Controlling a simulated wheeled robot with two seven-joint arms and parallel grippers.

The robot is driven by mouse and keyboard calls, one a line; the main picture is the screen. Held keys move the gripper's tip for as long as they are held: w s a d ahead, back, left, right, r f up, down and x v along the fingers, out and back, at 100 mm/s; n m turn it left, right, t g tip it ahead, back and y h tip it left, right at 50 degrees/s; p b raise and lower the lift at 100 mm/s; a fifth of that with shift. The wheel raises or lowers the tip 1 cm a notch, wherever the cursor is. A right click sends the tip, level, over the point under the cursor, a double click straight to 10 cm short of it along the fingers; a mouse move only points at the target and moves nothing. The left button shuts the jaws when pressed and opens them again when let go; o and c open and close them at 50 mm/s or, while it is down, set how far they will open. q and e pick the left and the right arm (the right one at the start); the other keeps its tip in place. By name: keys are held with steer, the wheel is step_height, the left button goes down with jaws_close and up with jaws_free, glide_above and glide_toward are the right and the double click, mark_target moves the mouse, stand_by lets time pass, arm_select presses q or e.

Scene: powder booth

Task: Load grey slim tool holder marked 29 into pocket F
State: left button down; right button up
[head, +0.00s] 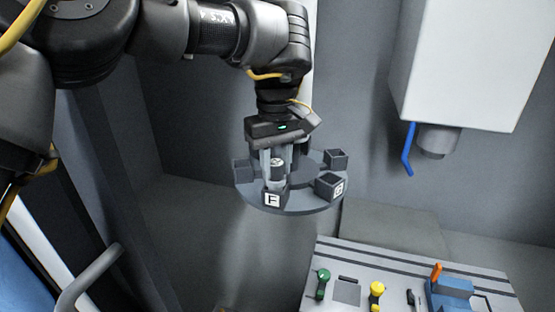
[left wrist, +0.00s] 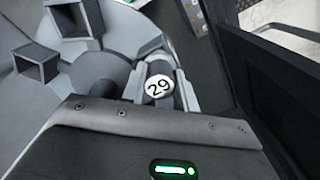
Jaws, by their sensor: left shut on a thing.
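My left gripper (head: 276,168) points down over the grey round carousel (head: 310,201) and is shut on the slim grey tool holder (head: 278,171). The holder's round white top reads 29 in the left wrist view (left wrist: 160,87). The holder is upright between the fingers, directly above or partly inside pocket F (head: 272,199), a dark square socket with a white F label at the carousel's front. I cannot tell how deep its lower end sits. My right gripper does not show.
Pocket G (head: 331,186) and other square pockets (head: 336,159) on the carousel look empty. A white spindle housing (head: 470,65) with a blue hose hangs at the right. A slotted table (head: 345,262) below holds a green-topped tool, a yellow-topped tool (head: 377,289) and a blue vise (head: 452,293).

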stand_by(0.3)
arm_select(q)
steer(key=c, duration=1)
jaws_free()
